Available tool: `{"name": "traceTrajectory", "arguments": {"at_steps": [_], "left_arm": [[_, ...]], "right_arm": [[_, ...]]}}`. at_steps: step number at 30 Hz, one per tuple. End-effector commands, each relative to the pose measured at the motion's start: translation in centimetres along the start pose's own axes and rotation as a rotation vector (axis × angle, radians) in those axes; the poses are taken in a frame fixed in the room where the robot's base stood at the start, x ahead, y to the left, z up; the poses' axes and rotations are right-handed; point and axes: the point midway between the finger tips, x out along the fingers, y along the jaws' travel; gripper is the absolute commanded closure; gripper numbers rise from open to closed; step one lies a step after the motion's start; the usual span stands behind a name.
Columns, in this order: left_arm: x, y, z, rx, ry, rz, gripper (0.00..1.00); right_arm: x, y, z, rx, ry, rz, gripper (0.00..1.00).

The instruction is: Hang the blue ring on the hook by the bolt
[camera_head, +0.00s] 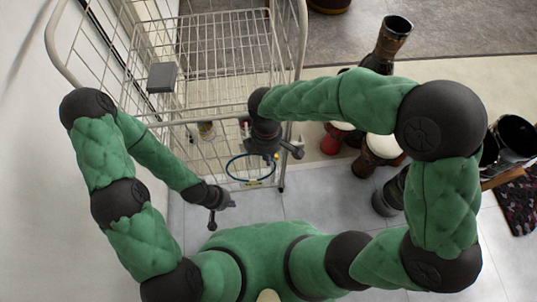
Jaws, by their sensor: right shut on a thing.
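The blue ring (229,170) is a thin dark-blue hoop in front of the near side of the wire cart. My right gripper (274,157) reaches down at the ring's upper right edge and is shut on it. My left gripper (231,205) is lower left of the ring, apart from it, with nothing seen in it; its fingers are too small to tell open from shut. Small items sit at the cart's near side, but I cannot make out the hook or the bolt among them.
The wire cart (225,42) fills the upper left, with a grey box (161,77) at its side. A white wall is at the left. Goblet drums (382,146) stand at the right, and a dark drum (397,27) stands behind. Tiled floor shows below the cart.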

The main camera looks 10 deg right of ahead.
Motion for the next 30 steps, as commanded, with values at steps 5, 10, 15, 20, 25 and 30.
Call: {"name": "traceTrajectory", "arguments": {"at_steps": [5, 10, 15, 20, 25, 30], "left_arm": [[0.0, 0.0, 0.0, 0.0, 0.0, 0.0, 1.0], [0.0, 0.0, 0.0, 0.0, 0.0, 0.0, 1.0], [0.0, 0.0, 0.0, 0.0, 0.0, 0.0, 1.0], [0.0, 0.0, 0.0, 0.0, 0.0, 0.0, 1.0], [0.0, 0.0, 0.0, 0.0, 0.0, 0.0, 1.0], [0.0, 0.0, 0.0, 0.0, 0.0, 0.0, 1.0]], "right_arm": [[0.0, 0.0, 0.0, 0.0, 0.0, 0.0, 1.0], [0.0, 0.0, 0.0, 0.0, 0.0, 0.0, 0.6], [0.0, 0.0, 0.0, 0.0, 0.0, 0.0, 0.6], [-0.1, 0.0, 0.0, 0.0, 0.0, 0.0, 0.6], [-1.4, 0.1, -0.1, -0.001, 0.001, 0.004, 0.6], [-4.4, 0.1, -0.1, 0.0, 0.002, 0.005, 0.6]]}}
